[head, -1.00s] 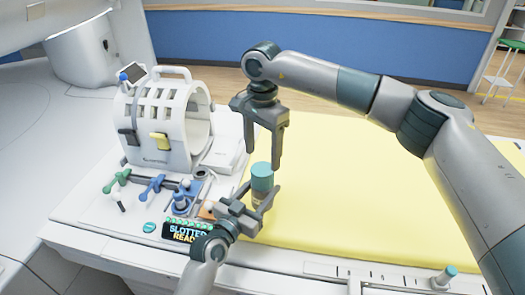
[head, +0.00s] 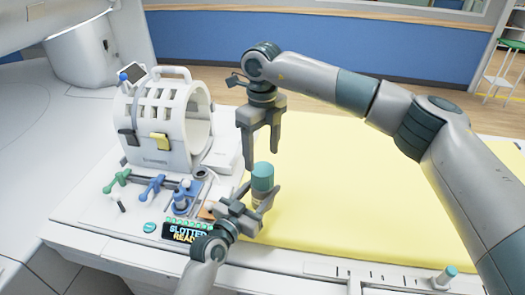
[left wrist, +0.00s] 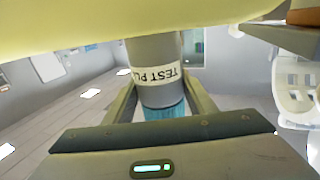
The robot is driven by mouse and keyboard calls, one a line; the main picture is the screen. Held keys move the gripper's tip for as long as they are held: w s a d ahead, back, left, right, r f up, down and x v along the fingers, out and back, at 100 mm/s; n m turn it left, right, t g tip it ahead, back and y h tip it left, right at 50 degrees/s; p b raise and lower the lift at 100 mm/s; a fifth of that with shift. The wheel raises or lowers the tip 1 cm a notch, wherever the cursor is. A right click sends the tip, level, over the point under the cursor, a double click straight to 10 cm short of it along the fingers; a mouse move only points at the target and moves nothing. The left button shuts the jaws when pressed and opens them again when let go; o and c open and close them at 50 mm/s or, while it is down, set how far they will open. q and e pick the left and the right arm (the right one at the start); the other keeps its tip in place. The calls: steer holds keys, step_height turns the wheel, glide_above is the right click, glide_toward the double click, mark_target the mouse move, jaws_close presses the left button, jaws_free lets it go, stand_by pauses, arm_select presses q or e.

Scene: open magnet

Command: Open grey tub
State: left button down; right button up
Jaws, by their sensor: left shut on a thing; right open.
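The grey tub (left wrist: 155,60) has a teal lid and a white label reading "TEST PL…", upside down in the left wrist view. In the head view its teal lid (head: 262,177) faces up, and it stands about upright at the yellow pad's left edge. My left gripper (head: 257,199) is shut on the tub's body, below the lid, one finger on each side. My right gripper (head: 263,159) points down just above the lid, its fingers open and empty, apart from the lid. The tub's lower part is partly hidden by the left gripper.
A white ring-shaped scanner coil (head: 160,120) stands to the left at the back. Green and blue handled pieces (head: 150,187) and a sign (head: 187,231) lie left of the left gripper. The yellow pad (head: 370,200) is clear; a small teal-topped knob (head: 445,277) stands near the front right.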

mark_target(263, 169)
steer(key=m, duration=2.5)
steer(key=shift+f, duration=4)
